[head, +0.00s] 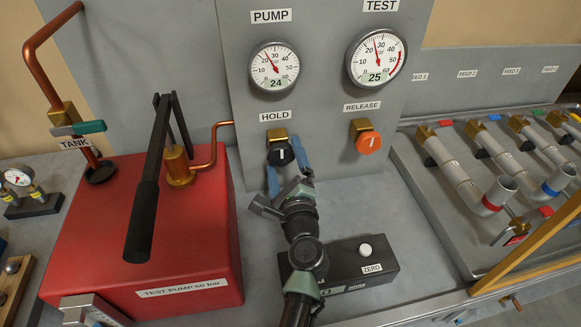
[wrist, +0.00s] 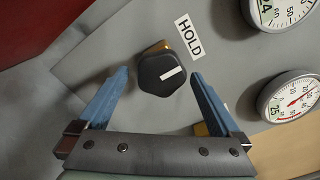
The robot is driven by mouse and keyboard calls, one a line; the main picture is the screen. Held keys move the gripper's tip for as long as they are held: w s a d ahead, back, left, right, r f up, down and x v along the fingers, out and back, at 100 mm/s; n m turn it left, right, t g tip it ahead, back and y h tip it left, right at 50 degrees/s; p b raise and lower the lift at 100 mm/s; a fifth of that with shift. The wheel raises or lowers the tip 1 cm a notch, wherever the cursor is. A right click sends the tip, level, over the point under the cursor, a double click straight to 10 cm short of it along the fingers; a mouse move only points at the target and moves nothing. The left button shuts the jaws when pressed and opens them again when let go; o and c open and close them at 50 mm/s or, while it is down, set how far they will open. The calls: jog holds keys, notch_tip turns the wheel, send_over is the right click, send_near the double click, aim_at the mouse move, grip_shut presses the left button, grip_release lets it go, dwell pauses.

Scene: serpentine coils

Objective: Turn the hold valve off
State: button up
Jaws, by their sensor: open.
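The hold valve (head: 280,153) is a black knob with a white line on a brass body, under the HOLD label on the grey panel. In the wrist view the knob (wrist: 161,75) sits just beyond and between the fingertips, and its white line is tilted in that picture. In the head view the line looks close to upright. My gripper (head: 285,160) has blue fingers spread to either side of the knob. The fingers also show in the wrist view (wrist: 160,78), apart from the knob with a gap on both sides.
An orange release knob (head: 368,142) is right of the hold valve. The pump gauge (head: 274,68) and test gauge (head: 376,58) are above. A red test pump (head: 150,235) with a black lever is at left. A black zero box (head: 345,262) stands below, beside my arm.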

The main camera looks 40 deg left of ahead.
jog(key=b+v, duration=0.1)
jog(key=v, duration=1.1)
jog(key=w+d+r+n+t+h, duration=0.1)
jog(key=w+d+r+n+t, duration=0.2)
jog(key=r, duration=0.6)
jog(key=w+d+r+n+t+h, duration=0.15)
jog(key=d+r+n, duration=0.25)
jog(key=r, duration=0.5)
jog(key=w+d+r+n+t+h, duration=0.1)
jog(key=w+d+r+n+t, duration=0.2)
jog(key=r, duration=0.6)
jog(key=s+d+r+n+t+h, duration=0.2)
jog(key=s+d+r+t+h, duration=0.2)
jog(key=r, duration=0.6)
jog(key=s+d+r+n+t+h, duration=0.3)
jog(key=s+d+r+h, duration=0.3)
jog(key=r, duration=0.5)
jog(key=s+d+t, duration=0.1)
jog(key=s+d, duration=0.1)
jog(key=d, duration=0.1)
jog(key=shift+d+r, duration=0.15)
jog(key=shift+d, duration=0.1)
